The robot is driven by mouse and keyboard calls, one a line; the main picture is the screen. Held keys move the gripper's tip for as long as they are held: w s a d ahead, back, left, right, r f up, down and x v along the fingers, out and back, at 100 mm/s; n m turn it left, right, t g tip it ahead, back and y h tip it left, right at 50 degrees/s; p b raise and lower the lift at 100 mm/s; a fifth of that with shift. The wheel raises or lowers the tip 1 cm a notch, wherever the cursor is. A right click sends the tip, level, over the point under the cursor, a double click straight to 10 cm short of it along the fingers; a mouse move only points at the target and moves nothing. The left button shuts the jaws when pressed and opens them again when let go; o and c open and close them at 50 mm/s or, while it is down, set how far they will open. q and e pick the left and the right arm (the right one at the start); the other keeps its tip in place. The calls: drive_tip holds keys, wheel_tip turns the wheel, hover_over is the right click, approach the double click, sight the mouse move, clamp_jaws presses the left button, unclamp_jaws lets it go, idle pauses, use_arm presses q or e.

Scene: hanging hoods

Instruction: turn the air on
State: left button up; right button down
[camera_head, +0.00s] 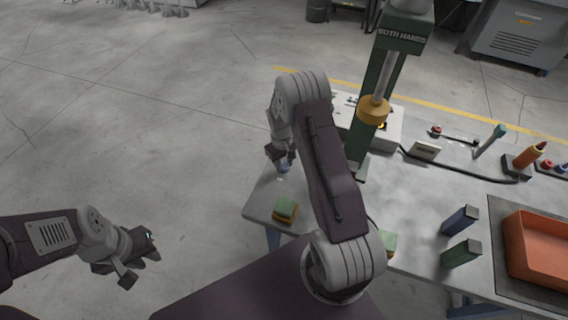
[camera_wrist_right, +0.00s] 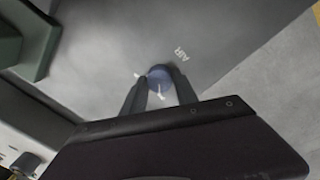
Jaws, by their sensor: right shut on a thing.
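The air knob (camera_wrist_right: 158,76) is round and blue, set in a grey surface beside the white lettering "AIR" (camera_wrist_right: 180,53) in the right wrist view. A white line on the knob points toward the bottom of that view, and a small white mark lies at its upper left. My right gripper (camera_wrist_right: 160,92) is shut on the knob, one finger on each side. In the head view my right gripper (camera_head: 281,163) is at the table's left end, with a bit of blue showing below it. My left gripper (camera_head: 142,266) is open and empty over the floor.
A green press column (camera_head: 378,85) marked "BOTH HANDS" stands behind my right arm. A green-and-yellow block (camera_head: 285,209) sits near the table's left edge. Blue (camera_head: 460,220) and green (camera_head: 461,254) blocks and an orange tray (camera_head: 540,250) are at the right.

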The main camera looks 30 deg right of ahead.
drive_tip(key=shift+m, duration=0.3)
drive_tip(key=m, duration=0.3)
drive_tip(key=shift+m+b, duration=0.35)
drive_tip(key=shift+m, duration=0.05)
drive_tip(key=m, duration=0.4)
drive_tip(key=shift+m+g, duration=0.3)
drive_tip(key=m, duration=0.4)
drive_tip(key=shift+w+d+b, duration=0.1)
drive_tip(key=shift+b, duration=0.25)
drive_tip(key=m, duration=0.4)
drive_tip(key=shift+y, duration=0.3)
drive_tip(key=shift+m, duration=0.5)
drive_tip(key=c, duration=0.9)
unclamp_jaws()
drive_tip(key=shift+c, duration=0.2)
